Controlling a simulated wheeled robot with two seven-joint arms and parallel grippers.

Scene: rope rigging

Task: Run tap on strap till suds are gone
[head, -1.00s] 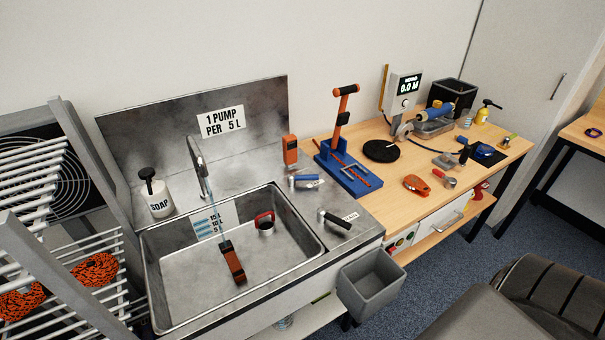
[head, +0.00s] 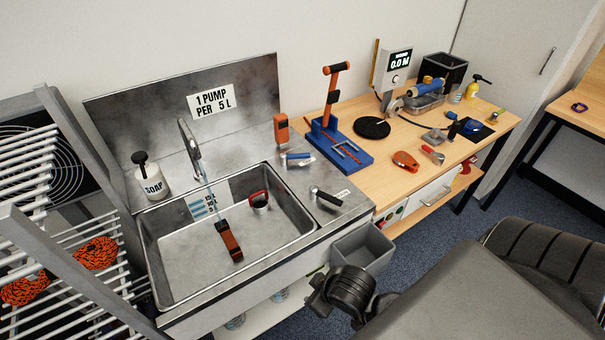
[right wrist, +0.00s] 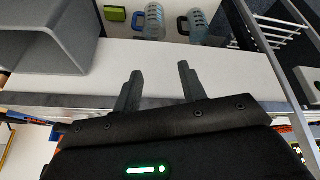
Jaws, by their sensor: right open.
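The strap (head: 230,241), a folded orange and black piece, lies on the bottom of the steel sink (head: 290,245). The tap (head: 188,140) stands behind it, and a thin pale-blue stream (head: 207,192) runs from the spout down to the strap's upper end. I cannot make out suds at this size. A black-handled lever (head: 328,197) sits on the counter right of the sink. In the right wrist view my right gripper (right wrist: 158,82) is open and empty, near a pale shelf surface. My left gripper is in neither view.
A red-handled round item (head: 260,201) is also in the sink. The soap bottle (head: 150,177) stands behind left. A grey bin (head: 364,247) hangs at the counter's front, close to my right arm. Jugs (right wrist: 153,22) show in the wrist view.

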